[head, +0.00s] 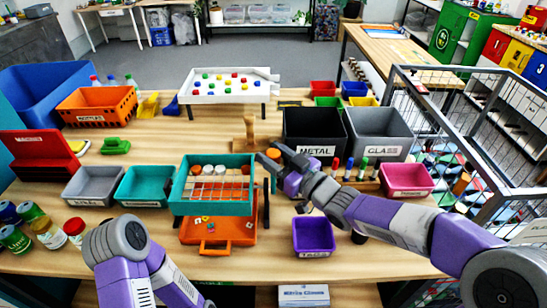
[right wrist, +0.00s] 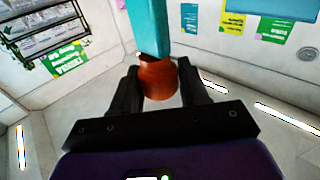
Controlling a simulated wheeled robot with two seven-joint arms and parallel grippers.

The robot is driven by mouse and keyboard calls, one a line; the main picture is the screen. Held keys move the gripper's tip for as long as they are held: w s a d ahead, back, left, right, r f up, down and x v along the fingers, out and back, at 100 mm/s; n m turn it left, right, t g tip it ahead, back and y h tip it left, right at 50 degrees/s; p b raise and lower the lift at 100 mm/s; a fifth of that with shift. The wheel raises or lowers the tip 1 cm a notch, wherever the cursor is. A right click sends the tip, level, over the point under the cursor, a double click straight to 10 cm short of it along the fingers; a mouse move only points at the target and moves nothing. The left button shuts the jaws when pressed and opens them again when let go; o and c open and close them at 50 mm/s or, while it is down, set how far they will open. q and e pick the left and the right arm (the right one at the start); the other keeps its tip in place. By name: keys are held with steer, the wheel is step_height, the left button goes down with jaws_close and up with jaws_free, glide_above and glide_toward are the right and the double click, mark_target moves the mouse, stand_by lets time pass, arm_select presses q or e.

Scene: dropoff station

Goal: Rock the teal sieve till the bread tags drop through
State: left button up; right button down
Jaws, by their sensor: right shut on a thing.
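The teal sieve (head: 210,208) sits on a stand above the orange tray (head: 232,229), left of centre in the head view. Several white and orange round caps (head: 208,170) lie at the back of its wire grid. A few small light pieces, seemingly bread tags (head: 205,221), show in the orange tray. My right gripper (head: 270,160) is at the sieve's right side, shut on its orange handle (head: 273,154). The right wrist view shows the handle (right wrist: 158,80) between the fingers, below a teal bar (right wrist: 148,28). My left gripper is out of view; only its arm shows.
A grey bin (head: 92,187) and a teal bin (head: 145,187) stand left of the sieve. A purple bin (head: 313,238) is at the right, under my right arm. Black and grey bins (head: 313,130) stand behind. Jars and cans (head: 48,233) are at the left edge.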

steer(key=c, duration=0.7)
jaws_free()
steer(key=p+v, duration=0.1)
steer(key=v, duration=0.6)
steer(key=shift+s+d, duration=0.2)
steer(key=shift+d, duration=0.05)
steer(key=shift+f, duration=0.1)
